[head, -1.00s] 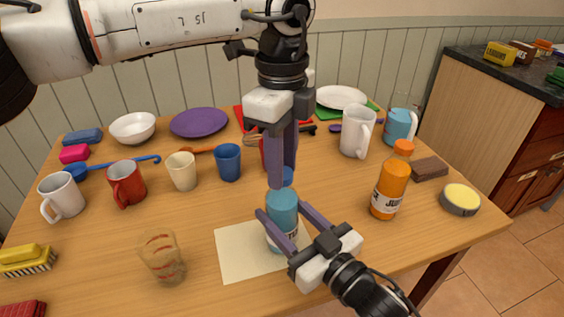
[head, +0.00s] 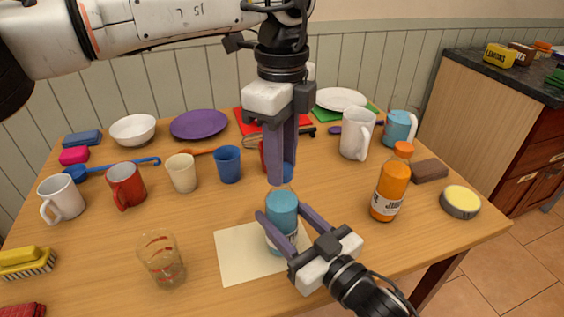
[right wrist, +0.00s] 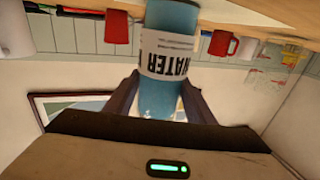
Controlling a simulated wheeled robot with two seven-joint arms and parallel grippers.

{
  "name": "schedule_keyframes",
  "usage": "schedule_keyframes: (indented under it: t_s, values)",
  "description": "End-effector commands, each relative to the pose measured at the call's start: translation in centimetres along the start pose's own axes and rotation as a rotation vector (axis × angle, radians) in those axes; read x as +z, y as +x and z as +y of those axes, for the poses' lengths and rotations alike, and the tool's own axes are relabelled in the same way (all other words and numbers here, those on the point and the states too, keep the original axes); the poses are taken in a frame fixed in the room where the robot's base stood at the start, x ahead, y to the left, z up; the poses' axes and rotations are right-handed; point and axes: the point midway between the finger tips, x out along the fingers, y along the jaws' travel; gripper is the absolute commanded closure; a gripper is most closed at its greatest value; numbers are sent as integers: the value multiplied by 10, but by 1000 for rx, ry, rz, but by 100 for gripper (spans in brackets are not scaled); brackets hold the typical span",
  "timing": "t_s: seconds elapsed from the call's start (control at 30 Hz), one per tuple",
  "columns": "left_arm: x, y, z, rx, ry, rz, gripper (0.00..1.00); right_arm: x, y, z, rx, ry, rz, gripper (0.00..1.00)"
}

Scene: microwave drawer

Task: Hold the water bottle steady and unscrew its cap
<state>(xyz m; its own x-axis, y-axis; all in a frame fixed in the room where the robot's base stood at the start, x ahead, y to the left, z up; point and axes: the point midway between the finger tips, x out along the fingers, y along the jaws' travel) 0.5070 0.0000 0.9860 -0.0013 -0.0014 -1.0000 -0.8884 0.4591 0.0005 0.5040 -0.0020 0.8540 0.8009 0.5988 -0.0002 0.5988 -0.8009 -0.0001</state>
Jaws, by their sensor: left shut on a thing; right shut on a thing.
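The blue water bottle (head: 282,211) stands upright on the table at the front middle. My right gripper (head: 281,213) is shut on its body from the front right. In the right wrist view the bottle (right wrist: 167,50) sits between the fingers, its white label upside down. My left gripper (head: 283,181) points down from above and is shut on the blue cap (head: 288,172), partly hidden behind its fingers. A pale, clear neck shows between the cap and the bottle's blue body. I cannot tell whether the cap still touches the neck.
A pale mat (head: 236,263) lies under the bottle's left side. A glass (head: 161,262) stands to the left and an orange juice bottle (head: 390,188) to the right. Several cups and mugs, a white bowl (head: 133,129) and a purple plate (head: 199,124) stand farther back.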

Motion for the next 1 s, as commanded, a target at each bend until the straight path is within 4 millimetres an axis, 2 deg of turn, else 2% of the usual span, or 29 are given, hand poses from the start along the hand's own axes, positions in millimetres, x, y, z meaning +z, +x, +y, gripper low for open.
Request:
schedule_keyframes:
  t_s: [0.2,0.63,1.0]
  values:
    - [0,-8,0,-2,0,1,98,0,0,0,0,-1,0,100]
    - [0,-12,0,-1,1,0,98,0,0,0,0,-1,0,100]
    - [0,-49,0,0,0,0,98,0,0,0,0,-1,0,100]
